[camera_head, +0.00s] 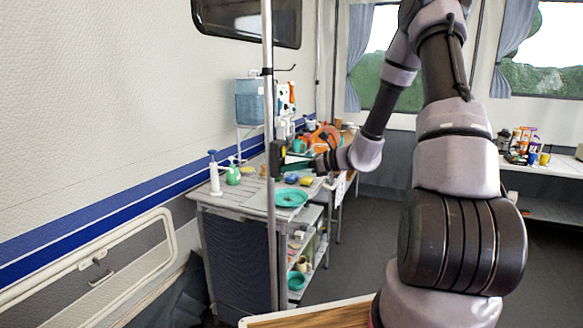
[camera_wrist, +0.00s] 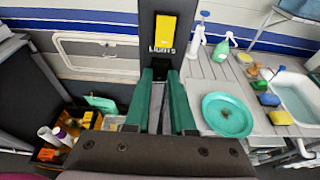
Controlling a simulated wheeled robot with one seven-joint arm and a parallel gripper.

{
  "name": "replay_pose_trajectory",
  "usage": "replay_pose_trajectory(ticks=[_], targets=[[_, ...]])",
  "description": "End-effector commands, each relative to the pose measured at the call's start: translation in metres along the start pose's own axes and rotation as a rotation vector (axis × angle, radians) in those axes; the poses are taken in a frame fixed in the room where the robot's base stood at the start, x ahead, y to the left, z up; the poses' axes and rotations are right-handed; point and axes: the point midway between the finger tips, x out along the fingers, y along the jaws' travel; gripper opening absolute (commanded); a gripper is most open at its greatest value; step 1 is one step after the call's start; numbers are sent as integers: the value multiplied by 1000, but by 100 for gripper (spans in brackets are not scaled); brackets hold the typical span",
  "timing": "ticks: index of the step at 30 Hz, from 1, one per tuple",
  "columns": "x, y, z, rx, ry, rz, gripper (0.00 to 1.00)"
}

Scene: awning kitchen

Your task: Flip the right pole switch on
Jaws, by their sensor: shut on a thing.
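The pole (camera_head: 267,90) stands upright at the table's corner in the head view. A dark switch box (camera_head: 277,157) is fixed on it. My gripper (camera_head: 291,165) is at the box's height, coming from the right. The exact contact is hard to see.
The table (camera_wrist: 209,69) behind the pole holds a teal plate (camera_wrist: 228,114), a pump bottle (camera_wrist: 197,42), a green spray bottle (camera_wrist: 222,46), sponges and a sink (camera_wrist: 296,97). A wooden surface (camera_head: 310,316) is at the front. The trailer wall (camera_head: 100,90) is on the left.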

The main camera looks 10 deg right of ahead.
Motion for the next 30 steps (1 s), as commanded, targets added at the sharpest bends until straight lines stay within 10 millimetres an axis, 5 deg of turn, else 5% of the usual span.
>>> replay_pose_trajectory(ticks=[17,18,20,30], targets=[[0,0,-5,1,-159,-2,0],[0,0,-5,1,-159,-2,30],[0,0,-5,1,-159,-2,52],[-1,0,-5,0,-159,-3,52]])
